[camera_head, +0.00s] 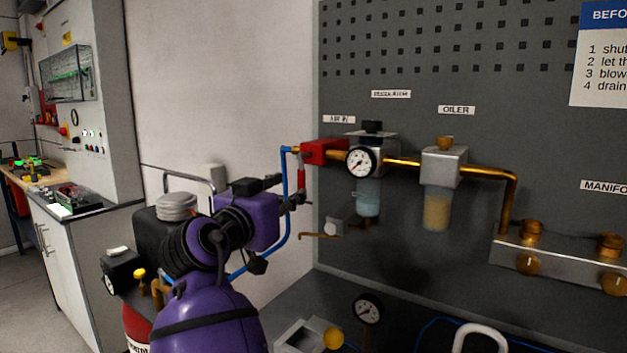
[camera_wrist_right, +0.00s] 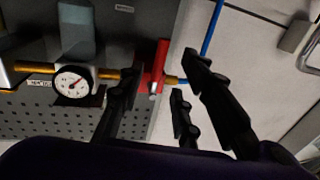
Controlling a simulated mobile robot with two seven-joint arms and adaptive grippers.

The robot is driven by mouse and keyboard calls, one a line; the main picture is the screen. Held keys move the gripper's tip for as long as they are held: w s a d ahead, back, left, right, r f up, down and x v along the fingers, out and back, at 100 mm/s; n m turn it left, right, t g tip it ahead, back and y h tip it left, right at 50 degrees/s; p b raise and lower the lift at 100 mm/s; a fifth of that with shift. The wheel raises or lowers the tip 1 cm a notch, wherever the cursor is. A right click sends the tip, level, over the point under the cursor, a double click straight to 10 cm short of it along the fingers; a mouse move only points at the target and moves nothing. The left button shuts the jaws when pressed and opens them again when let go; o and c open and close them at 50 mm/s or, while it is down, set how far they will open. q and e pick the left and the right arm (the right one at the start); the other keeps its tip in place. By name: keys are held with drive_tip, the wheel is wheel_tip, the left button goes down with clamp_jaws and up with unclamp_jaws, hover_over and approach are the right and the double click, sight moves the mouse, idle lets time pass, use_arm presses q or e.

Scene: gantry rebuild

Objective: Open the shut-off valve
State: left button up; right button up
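The shut-off valve has a red body (camera_head: 325,152) on the brass pipe under the "AIR IN" label. A narrow red part (camera_head: 301,176), apparently its lever, hangs down at its left end, across the pipe line. My right gripper (camera_head: 292,198) is close to the lower end of this red part. In the right wrist view, the red valve part (camera_wrist_right: 159,65) shows between the spread black fingers of the gripper (camera_wrist_right: 157,80). The fingers are open, and I cannot tell whether one touches the valve. My left gripper is not in view.
A pressure gauge (camera_head: 361,162) and a clear bowl (camera_head: 368,198) are right of the valve. The oiler (camera_head: 443,167) and manifold (camera_head: 565,263) are farther right. A blue hose (camera_head: 285,185) runs down close to my gripper. The grey perforated panel (camera_head: 450,45) stands behind.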

sight(300, 186)
drive_tip(key=shift+w+d+r, duration=0.15)
drive_tip(key=shift+w+r, duration=0.05)
drive_tip(key=shift+w, duration=0.2)
drive_tip(key=p+x, duration=0.1)
drive_tip(key=x, duration=0.5)
drive_tip(key=shift+w+d, duration=0.15)
drive_tip(key=shift+w, duration=0.1)
clamp_jaws()
drive_tip(key=shift+f, duration=0.1)
